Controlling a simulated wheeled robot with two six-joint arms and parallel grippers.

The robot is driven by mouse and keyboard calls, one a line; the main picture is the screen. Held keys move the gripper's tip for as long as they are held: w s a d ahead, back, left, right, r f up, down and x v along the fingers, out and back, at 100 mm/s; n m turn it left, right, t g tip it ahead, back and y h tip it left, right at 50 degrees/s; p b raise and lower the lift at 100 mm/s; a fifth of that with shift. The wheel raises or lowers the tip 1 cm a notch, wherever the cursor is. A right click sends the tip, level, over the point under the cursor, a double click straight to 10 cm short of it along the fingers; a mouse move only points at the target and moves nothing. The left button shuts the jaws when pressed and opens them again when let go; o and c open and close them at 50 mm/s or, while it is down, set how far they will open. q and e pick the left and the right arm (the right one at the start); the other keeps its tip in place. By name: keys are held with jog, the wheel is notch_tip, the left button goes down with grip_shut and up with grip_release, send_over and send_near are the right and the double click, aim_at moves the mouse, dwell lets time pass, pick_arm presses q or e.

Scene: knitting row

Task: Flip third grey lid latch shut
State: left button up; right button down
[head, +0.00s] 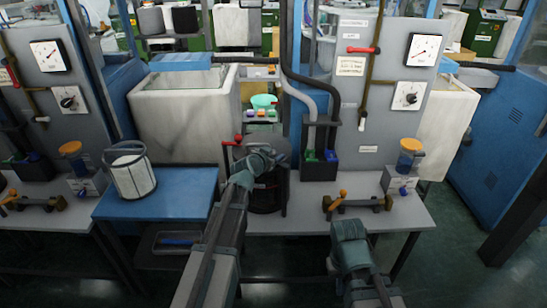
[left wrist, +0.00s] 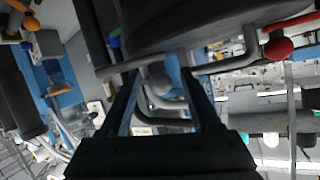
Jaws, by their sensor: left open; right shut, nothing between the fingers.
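A dark drum (head: 268,197) with a grey round lid (head: 280,146) stands at the bench behind my left gripper (head: 264,160). In the left wrist view the dark lid's rim (left wrist: 205,22) fills the upper middle. A grey ball-ended latch (left wrist: 158,84) shows between the open fingers of my left gripper (left wrist: 160,76); I cannot tell whether they touch it. In the head view the latch is hidden behind my gripper. A red ball (head: 237,139) on a lever sits left of the lid, and shows in the left wrist view (left wrist: 278,48). My right gripper (head: 350,229) is shut and empty, low in front of the bench.
A wire basket with white contents (head: 132,178) stands on the blue table (head: 170,205) to the left. A brass valve with an orange knob (head: 343,193) lies on the grey bench (head: 300,220) to the right. A black box with green and blue items (head: 319,170) stands behind it.

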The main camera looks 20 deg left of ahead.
pick_arm(q)
jog(key=shift+w+f, duration=0.1)
jog(key=shift+w, duration=0.15)
grip_shut()
dwell(0.3)
jog(key=shift+w+d+m+h, duration=0.1)
jog(key=shift+w+m+h, duration=0.4)
jog(key=shift+m+h, duration=0.5)
jog(key=shift+w+d+m+g+h, duration=0.15)
jog(key=shift+d+m+g+h, duration=0.15)
jog(key=shift+m+g+h, duration=0.5)
jog(key=shift+t, duration=0.3)
